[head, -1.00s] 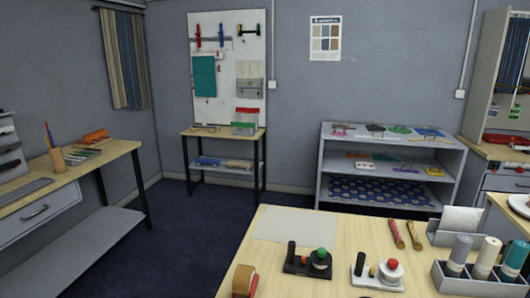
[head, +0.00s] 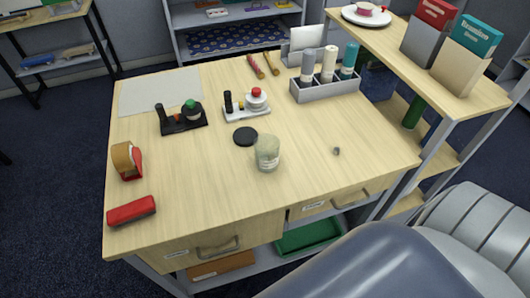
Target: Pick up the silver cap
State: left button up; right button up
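A very small grey object (head: 336,151), which looks like the silver cap, lies on the right part of the wooden table (head: 210,190), apart from other things. A pale, cloudy jar (head: 267,153) stands upright to its left. A flat black disc (head: 245,136), perhaps a lid, lies just behind the jar. Neither of my grippers is in view. A large smooth grey-blue part of my own body fills the bottom right corner.
A red case (head: 131,211) and a tape dispenser (head: 127,160) lie at the left. Two small stands (head: 183,118) (head: 246,104) are behind. A grey holder (head: 325,89) with bottles stands at the back right. A side table (head: 430,75) adjoins at the right. The front right tabletop is clear.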

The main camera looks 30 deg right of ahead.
aim_at(336, 151)
jog(key=z, duration=1.65)
